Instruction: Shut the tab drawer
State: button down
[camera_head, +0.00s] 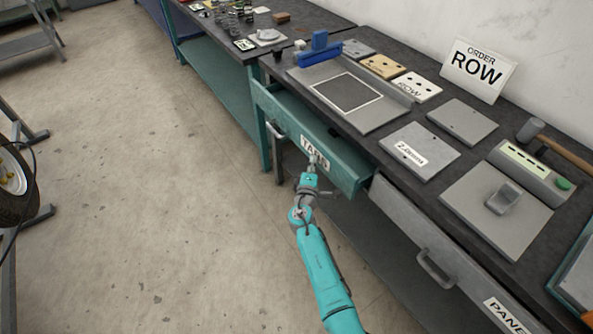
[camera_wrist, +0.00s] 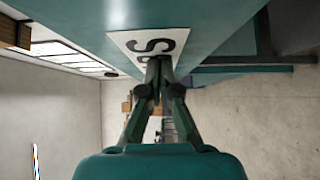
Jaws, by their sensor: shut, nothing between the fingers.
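The teal tab drawer (camera_head: 338,162) is under the bench and stands partly pulled out, its front sticking out past the bench edge. A white label (camera_head: 314,152) reading "TABS" is on its front. My gripper (camera_head: 312,160) is shut and empty, with its fingertips at the label's lower right part. In the wrist view my gripper (camera_wrist: 159,62) is shut with its tips at the label (camera_wrist: 150,46) on the drawer front (camera_wrist: 215,25). The tips look to be touching or very near the front; I cannot tell which. The drawer's metal handle (camera_head: 274,136) is left of the gripper.
A grey drawer (camera_head: 425,245) with a handle and a "PANE..." label is to the right. Open floor (camera_head: 150,180) lies left.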

jog(key=w+d, duration=0.2)
jog(key=d, duration=0.1)
jog(key=w+d, duration=0.1)
jog(key=d, duration=0.1)
jog(key=shift+w, duration=0.2)
jog(key=shift+w+d+r, duration=0.1)
jog(key=shift+w+d, duration=0.05)
jog(key=shift+d, duration=0.15)
jog(key=shift+d, duration=0.1)
jog(key=shift+a, duration=0.35)
jog(key=s+a, duration=0.3)
jog(key=shift+s+a, duration=0.2)
jog(key=shift+a, duration=0.05)
jog(key=s+a, duration=0.2)
jog(key=s, duration=0.7)
jog(key=shift+d+f, duration=0.1)
jog(key=shift+f, duration=0.1)
